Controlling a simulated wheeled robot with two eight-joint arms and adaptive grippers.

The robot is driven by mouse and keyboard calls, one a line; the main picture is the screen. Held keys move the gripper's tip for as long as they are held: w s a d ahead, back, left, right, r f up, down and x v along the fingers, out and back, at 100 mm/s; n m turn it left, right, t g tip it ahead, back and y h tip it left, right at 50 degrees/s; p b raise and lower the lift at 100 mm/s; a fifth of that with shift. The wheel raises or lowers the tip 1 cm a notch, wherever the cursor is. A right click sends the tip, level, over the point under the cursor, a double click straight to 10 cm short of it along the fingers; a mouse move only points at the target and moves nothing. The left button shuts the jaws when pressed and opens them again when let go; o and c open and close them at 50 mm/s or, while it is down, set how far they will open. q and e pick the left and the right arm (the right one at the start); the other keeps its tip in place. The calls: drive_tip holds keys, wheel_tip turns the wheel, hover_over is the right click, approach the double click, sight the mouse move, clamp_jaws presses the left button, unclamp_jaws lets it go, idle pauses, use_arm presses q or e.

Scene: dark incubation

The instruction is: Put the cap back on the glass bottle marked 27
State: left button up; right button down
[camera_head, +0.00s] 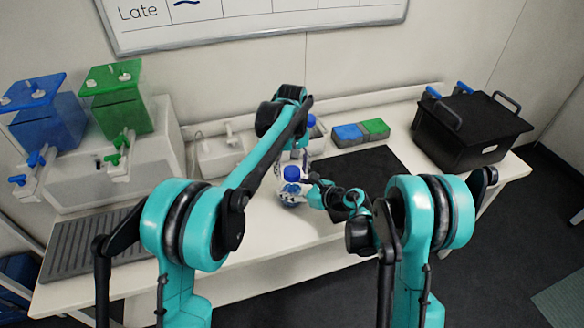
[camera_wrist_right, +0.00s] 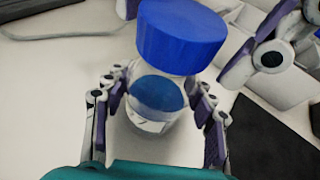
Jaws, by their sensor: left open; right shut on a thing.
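The glass bottle (camera_wrist_right: 150,126) shows part of its label, which seems to read 27, and something blue behind the glass. My right gripper (camera_wrist_right: 157,112) is shut on the bottle, one finger on each side. A blue cap (camera_wrist_right: 180,38) is at the top of the bottle; I cannot tell whether it is fully seated. It also shows in the head view (camera_head: 291,173). My left gripper (camera_wrist_right: 200,32) is open, its fingers apart on either side of the cap; its arm partly hides it in the head view.
Another blue cap (camera_head: 311,121) shows behind my left arm. Blue and green blocks (camera_head: 360,132) lie at the back. A black box (camera_head: 470,130) with handles stands right. A dark mat (camera_head: 375,165) lies right of the bottle. A grey ribbed tray (camera_head: 85,245) lies left.

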use_arm(q)
drive_tip(key=c, duration=1.2)
drive_tip(key=m, duration=0.4)
drive_tip(key=shift+m, duration=0.4)
drive_tip(key=m, duration=0.3)
drive_tip(key=shift+m, duration=0.3)
drive_tip(key=o, duration=1.4)
drive_tip(key=shift+c, duration=0.2)
drive_tip(key=shift+r, duration=0.1)
use_arm(e)
drive_tip(key=shift+c, duration=2.3)
unclamp_jaws()
use_arm(q)
wheel_tip(320, 180, up, 12)
